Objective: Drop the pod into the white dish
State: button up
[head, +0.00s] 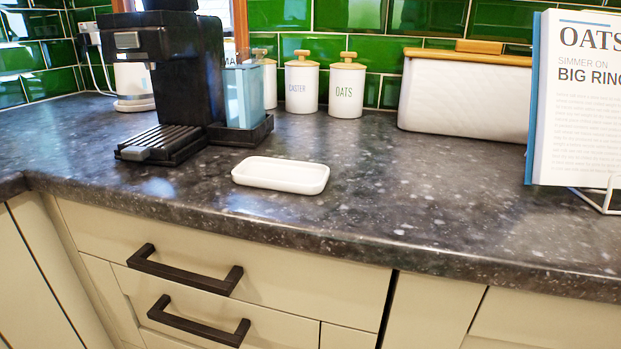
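The white dish (281,175) is a shallow rounded rectangle on the dark speckled counter (420,205), near its front edge. It looks empty. A black coffee machine (178,70) stands to the left of the dish, with a ribbed drip tray (160,142) at its foot and a blue-tinted water tank (244,95) on its right side. I cannot make out a pod anywhere in the head view. My gripper does not show in the head view.
White canisters with wooden lids, including the oats one (347,87), and a white bread bin (465,92) line the green tiled wall. An open cookbook (575,105) stands at the right. The counter right of the dish is clear. Drawers with dark handles (185,270) are below.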

aim_at(294, 177)
jog(key=z, duration=0.05)
jog(key=i, duration=1)
jog(key=u, duration=0.05)
